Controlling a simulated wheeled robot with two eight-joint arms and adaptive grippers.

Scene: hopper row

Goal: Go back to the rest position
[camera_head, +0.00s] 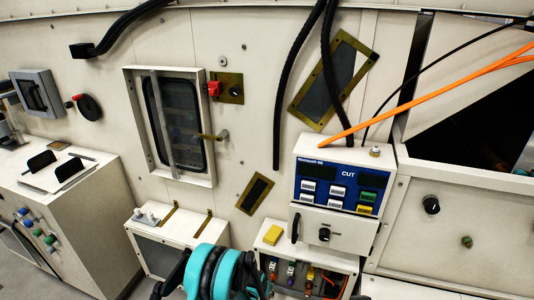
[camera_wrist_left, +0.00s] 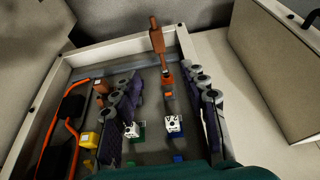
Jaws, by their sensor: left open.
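My left gripper (camera_wrist_left: 165,80) is open in the left wrist view, its two dark padded fingers apart over an open bin (camera_wrist_left: 60,75). Nothing is held between the fingers. In the head view my teal and black left arm (camera_head: 222,270) comes in at the bottom middle, just left of the open bin (camera_head: 262,245); the fingertips cannot be made out there. My right gripper is not in view.
An orange cable (camera_wrist_left: 57,125) and a yellow part (camera_wrist_left: 88,140) lie at the bin's left. A low white box (camera_head: 180,240) stands left.

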